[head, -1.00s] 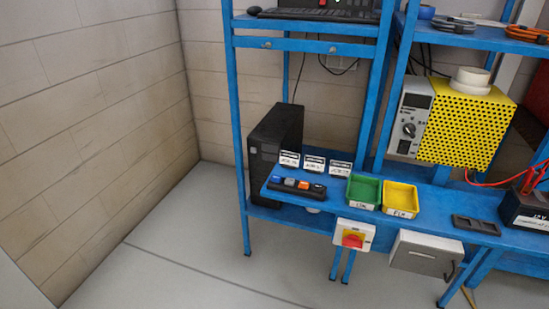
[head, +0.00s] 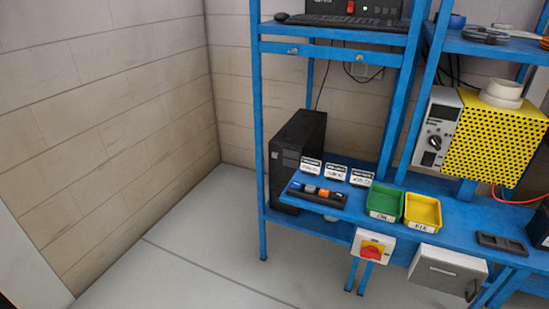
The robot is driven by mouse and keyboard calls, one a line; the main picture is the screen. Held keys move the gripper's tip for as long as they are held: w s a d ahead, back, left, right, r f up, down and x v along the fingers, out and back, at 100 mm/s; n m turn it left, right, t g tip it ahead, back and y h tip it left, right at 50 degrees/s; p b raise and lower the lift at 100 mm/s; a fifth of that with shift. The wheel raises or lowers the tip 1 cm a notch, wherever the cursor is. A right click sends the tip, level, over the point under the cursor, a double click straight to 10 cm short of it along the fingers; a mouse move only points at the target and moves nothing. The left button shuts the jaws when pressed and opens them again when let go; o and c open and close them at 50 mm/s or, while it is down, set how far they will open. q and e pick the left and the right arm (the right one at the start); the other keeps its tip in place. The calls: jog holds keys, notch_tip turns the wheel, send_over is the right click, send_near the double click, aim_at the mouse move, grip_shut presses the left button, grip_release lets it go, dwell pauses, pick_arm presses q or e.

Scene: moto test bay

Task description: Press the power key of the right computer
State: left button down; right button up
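One computer shows, a black tower (head: 299,150) standing on the low shelf of the blue rack, left of the bench. Its lower part is partly hidden by the blue bench top and the things on it. I cannot make out a power key on it at this size. No second tower is in view, so I cannot tell whether this is the right computer. Neither of my grippers is in view.
The blue bench (head: 460,215) bears card holders, a button strip (head: 318,195), a green bin (head: 384,203) and a yellow bin (head: 422,212). A red-knobbed switch box (head: 372,247) and a grey box (head: 446,271) hang in front. The floor (head: 210,240) at left is clear.

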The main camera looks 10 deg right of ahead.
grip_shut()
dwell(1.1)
